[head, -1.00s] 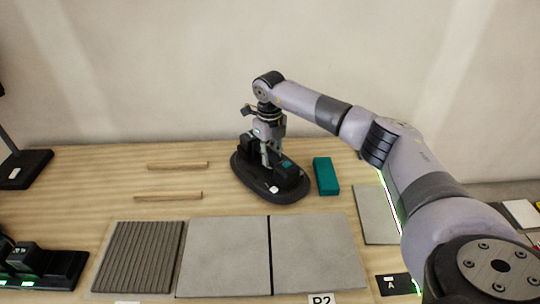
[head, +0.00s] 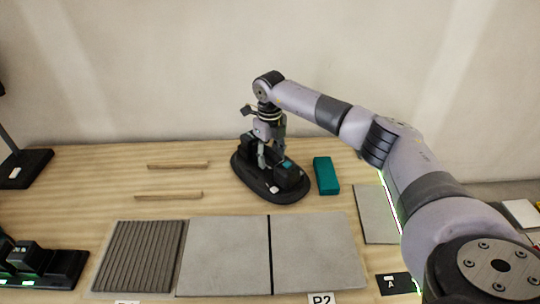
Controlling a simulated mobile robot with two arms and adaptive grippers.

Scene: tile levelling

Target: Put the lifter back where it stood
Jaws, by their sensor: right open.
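The black lifter (head: 288,174) appears to be the dark body on the black oval base (head: 292,197) at the back centre of the bench; I cannot clearly tell body from base. My right gripper (head: 268,158) points down over its middle, with its fingers apart around the handle area. The fingers hide part of the lifter, and contact cannot be made out. The lifter looks upright and at rest. My left gripper is not in view.
A teal block (head: 326,175) lies close right of the base. Two wooden strips (head: 178,165) (head: 168,195) lie to the left. A ribbed panel (head: 138,256) and two grey tiles (head: 224,256) (head: 318,252) are in front. Dark devices (head: 62,268) stand at front left.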

